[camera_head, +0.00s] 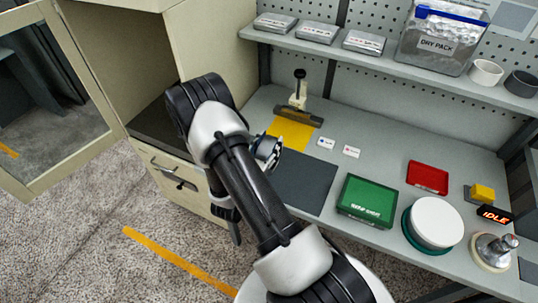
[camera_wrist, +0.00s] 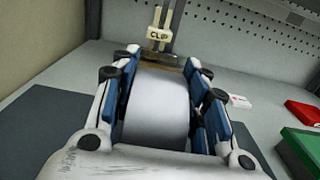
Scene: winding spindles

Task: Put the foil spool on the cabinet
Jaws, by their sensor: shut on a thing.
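The foil spool (camera_wrist: 157,105) is a smooth silver-grey cylinder that fills the middle of the wrist view. My gripper (camera_wrist: 157,78) is shut on it, with a blue-padded finger on each side. In the head view my gripper (camera_head: 267,150) is mostly hidden behind my own arm, over the workbench near the dark mat. The cabinet (camera_head: 205,35) is beige and stands at the left. Its glazed door is swung open, and a dark shelf (camera_head: 160,135) shows inside, partly covered by my arm.
A clip stand (camera_head: 298,100) with a yellow sheet stands behind the dark mat (camera_head: 300,180). A green box (camera_head: 367,200), a red tray (camera_head: 428,177) and a white round drum (camera_head: 436,222) occupy the bench's right side. The open door (camera_head: 50,80) extends left.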

